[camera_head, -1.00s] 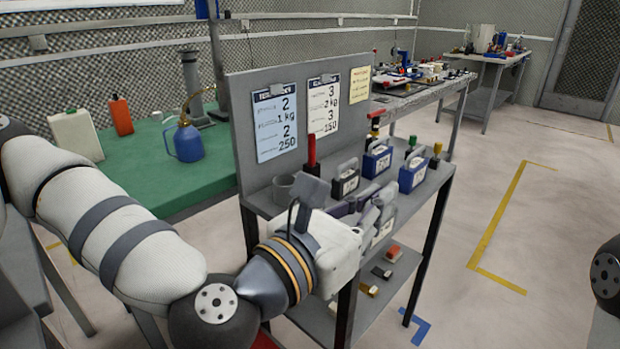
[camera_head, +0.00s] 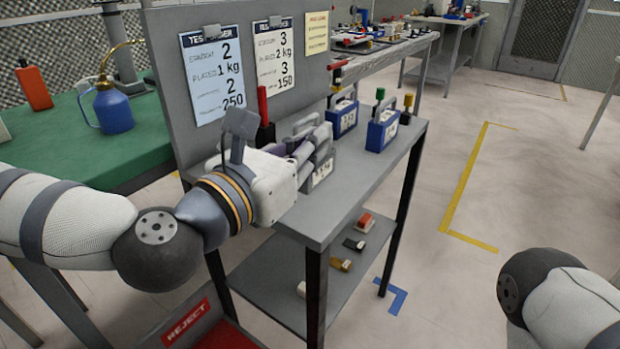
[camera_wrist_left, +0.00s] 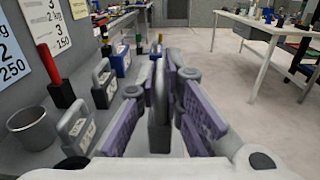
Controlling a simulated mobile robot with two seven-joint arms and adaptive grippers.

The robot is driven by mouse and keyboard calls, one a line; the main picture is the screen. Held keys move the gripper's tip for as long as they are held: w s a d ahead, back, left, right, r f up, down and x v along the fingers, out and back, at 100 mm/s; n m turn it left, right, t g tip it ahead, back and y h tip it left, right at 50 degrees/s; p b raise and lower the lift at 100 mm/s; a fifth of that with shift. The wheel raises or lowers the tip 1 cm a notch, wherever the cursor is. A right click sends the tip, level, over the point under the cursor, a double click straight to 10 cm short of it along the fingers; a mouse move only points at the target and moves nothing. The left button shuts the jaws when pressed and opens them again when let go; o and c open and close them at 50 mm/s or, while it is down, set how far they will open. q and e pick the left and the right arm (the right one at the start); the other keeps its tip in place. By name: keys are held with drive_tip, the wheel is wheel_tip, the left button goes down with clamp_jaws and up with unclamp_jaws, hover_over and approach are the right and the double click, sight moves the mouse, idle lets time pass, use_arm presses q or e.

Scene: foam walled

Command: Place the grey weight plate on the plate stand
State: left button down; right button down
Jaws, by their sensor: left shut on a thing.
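I cannot pick out the plate stand for certain. The right gripper is out of view; only part of my right arm shows at the lower right.
A grey handled case (camera_wrist_left: 76,130) stands close left of the gripper. Blue handled cases (camera_head: 382,132), a red post (camera_wrist_left: 56,78) and a grey cup (camera_wrist_left: 32,128) share the shelf top (camera_head: 312,218). A backboard (camera_head: 163,75) rises behind. Open floor lies to the right.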

use_arm(q)
drive_tip(key=w+f, duration=0.1)
drive_tip(key=f, duration=0.1)
drive_tip(key=w+f, duration=0.1)
drive_tip(key=f, duration=0.1)
drive_tip(key=w+f+b, duration=0.1)
drive_tip(key=f, duration=0.2)
drive_tip(key=shift+w+a, duration=0.1)
drive_tip(key=shift+w, duration=0.15)
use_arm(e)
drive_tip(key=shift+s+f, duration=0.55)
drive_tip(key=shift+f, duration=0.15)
use_arm(q)
drive_tip(key=shift+f, duration=0.3)
drive_tip(key=c, duration=1.7)
unclamp_jaws()
drive_tip(key=shift+s, duration=0.1)
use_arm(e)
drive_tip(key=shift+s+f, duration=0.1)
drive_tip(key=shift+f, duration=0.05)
use_arm(q)
drive_tip(key=shift+r, duration=0.15)
